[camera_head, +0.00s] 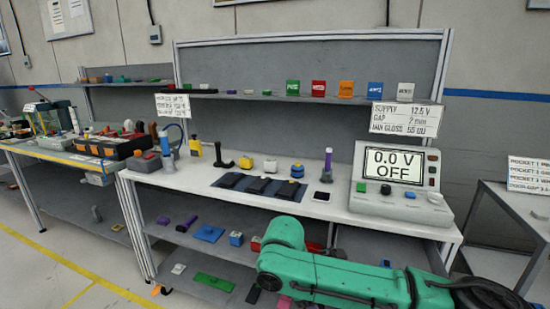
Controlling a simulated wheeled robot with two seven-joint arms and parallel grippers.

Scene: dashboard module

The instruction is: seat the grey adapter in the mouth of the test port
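I cannot pick out a grey adapter for certain, nor a test port with a visible mouth; things on the white bench (180,183) are small at this distance. A dark mat (222,182) with several black pads lies at the bench's middle. A grey supply unit (436,212) stands at the right end; its screen (394,165) reads 0.0 V OFF. A green arm, mine, crosses the lower right in front of the bench. Neither gripper shows in the head view.
The upper shelf (250,97) holds coloured boxes. A cluttered second bench (62,152) is left; a grey table (515,210) is right.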

